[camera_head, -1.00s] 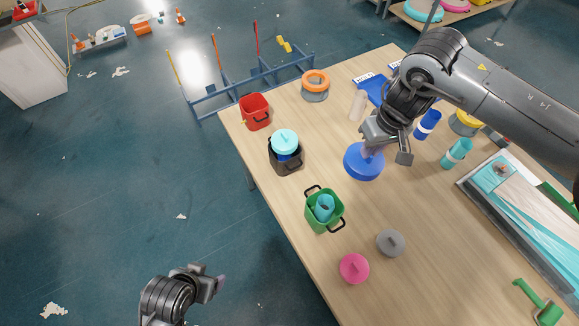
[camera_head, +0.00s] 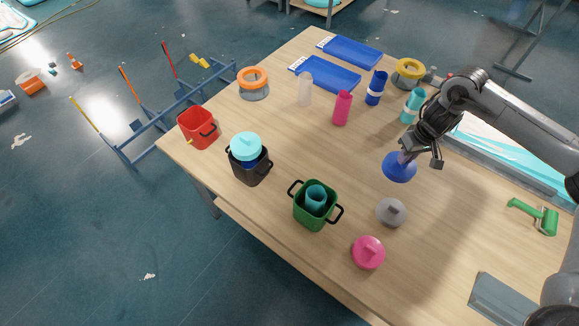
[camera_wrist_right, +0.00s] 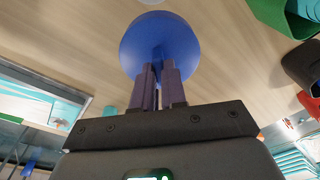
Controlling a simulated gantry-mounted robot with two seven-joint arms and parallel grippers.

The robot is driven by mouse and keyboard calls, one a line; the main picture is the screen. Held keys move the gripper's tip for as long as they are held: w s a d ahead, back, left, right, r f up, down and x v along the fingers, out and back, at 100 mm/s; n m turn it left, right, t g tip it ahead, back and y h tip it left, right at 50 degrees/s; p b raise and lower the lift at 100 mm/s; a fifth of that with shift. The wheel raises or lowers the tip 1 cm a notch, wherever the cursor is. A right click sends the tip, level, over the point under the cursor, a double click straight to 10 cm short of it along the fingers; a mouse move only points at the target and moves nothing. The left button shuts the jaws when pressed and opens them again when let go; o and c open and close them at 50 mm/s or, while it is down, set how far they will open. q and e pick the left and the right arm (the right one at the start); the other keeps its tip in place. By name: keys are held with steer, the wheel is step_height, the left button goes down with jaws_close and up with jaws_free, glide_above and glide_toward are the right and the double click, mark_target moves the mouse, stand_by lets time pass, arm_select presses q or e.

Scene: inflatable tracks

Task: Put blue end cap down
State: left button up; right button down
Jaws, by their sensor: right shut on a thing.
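The blue end cap (camera_head: 399,168) is a round disc with a raised grip, over the right part of the wooden table (camera_head: 300,140). My right gripper (camera_head: 406,153) is shut on that grip from above. In the right wrist view the blue end cap (camera_wrist_right: 160,42) sits at the tips of the two closed fingers (camera_wrist_right: 158,78). I cannot tell whether its underside touches the table. A grey end cap (camera_head: 391,212) and a pink end cap (camera_head: 368,252) lie on the table below it in the head view. My left gripper is out of view.
A green bin (camera_head: 317,222) with a teal cup, a black bin (camera_head: 249,172) with a teal cap on top, and a red bin (camera_head: 197,128) line the left edge. A green roller (camera_head: 540,217) lies right. The table's middle is clear.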

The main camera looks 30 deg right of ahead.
mark_target(395, 159)
steer(key=s+d+f+b, duration=0.3)
steer(key=s+d+f, duration=0.2)
steer(key=s+d, duration=0.1)
steer(key=shift+m, duration=0.4)
steer(key=shift+w+a+f, duration=1)
steer(key=shift+w+f, duration=0.6)
steer(key=shift+f, duration=0.3)
steer(key=shift+w+a+f, duration=1.05)
steer(key=shift+w+f, duration=0.5)
steer(key=shift+f, duration=0.35)
steer(key=shift+w+a+f, duration=1)
steer(key=shift+w+f, duration=0.6)
steer(key=shift+f, duration=0.3)
steer(key=shift+f, duration=0.1)
steer(key=c, duration=1.2)
jaws_free()
steer(key=r, duration=0.8)
steer(key=s+r+p, duration=0.1)
steer(key=r, duration=0.3)
steer(key=shift+a+r, duration=0.1)
steer(key=shift+a, duration=0.15)
